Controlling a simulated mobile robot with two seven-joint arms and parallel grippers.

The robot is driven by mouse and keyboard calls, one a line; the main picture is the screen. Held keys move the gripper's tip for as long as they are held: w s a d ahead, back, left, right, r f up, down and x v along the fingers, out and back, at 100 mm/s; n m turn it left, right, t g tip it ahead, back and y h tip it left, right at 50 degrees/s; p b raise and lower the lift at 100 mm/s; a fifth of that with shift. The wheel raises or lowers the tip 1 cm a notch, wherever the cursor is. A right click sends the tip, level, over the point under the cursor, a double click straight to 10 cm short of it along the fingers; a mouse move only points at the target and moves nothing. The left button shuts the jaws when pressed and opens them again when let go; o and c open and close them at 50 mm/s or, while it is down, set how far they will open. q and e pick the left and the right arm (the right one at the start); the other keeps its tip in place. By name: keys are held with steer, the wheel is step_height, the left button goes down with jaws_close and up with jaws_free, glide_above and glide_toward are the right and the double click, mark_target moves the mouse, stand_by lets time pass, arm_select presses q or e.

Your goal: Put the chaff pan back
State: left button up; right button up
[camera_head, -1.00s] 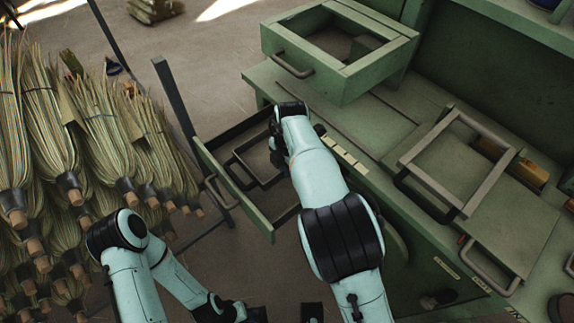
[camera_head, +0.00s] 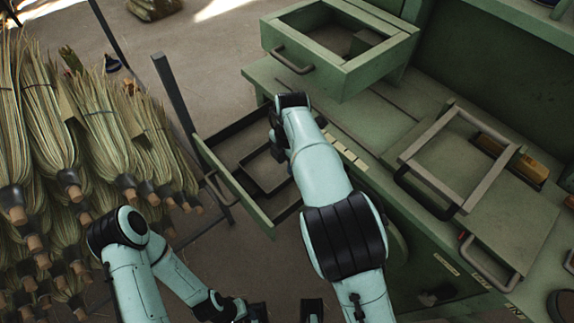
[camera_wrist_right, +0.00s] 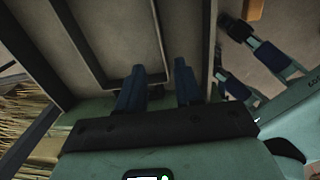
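The chaff pan (camera_head: 265,170), a shallow dark tray with a thin raised rim, lies inside the open lower drawer (camera_head: 233,187). Its right part is hidden behind my right arm in the head view. My right gripper (camera_head: 277,132) is over the drawer, mostly hidden by its own wrist. In the right wrist view its two blue fingers (camera_wrist_right: 160,72) are apart, with a corner of the pan's dark rim (camera_wrist_right: 116,82) showing near the fingertips. I cannot tell whether they touch it. My left gripper (camera_wrist_right: 228,52) shows at the wrist view's right, its fingers apart and empty.
A green upper drawer (camera_head: 360,75) stands open above the bench. A metal frame with handles (camera_head: 455,160) is on the bench at right. Broom bundles (camera_head: 105,130) fill the left side, beside a dark post (camera_head: 180,105). The floor behind is mostly clear.

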arm_select(q)
steer(key=r+p, duration=0.1)
steer(key=w+r+p, duration=0.1)
steer(key=r, duration=0.1)
arm_select(e)
step_height(320, 180, up, 11)
steer(key=shift+s+d, duration=0.15)
steer(key=shift+s, duration=0.1)
steer(key=shift+f, duration=0.2)
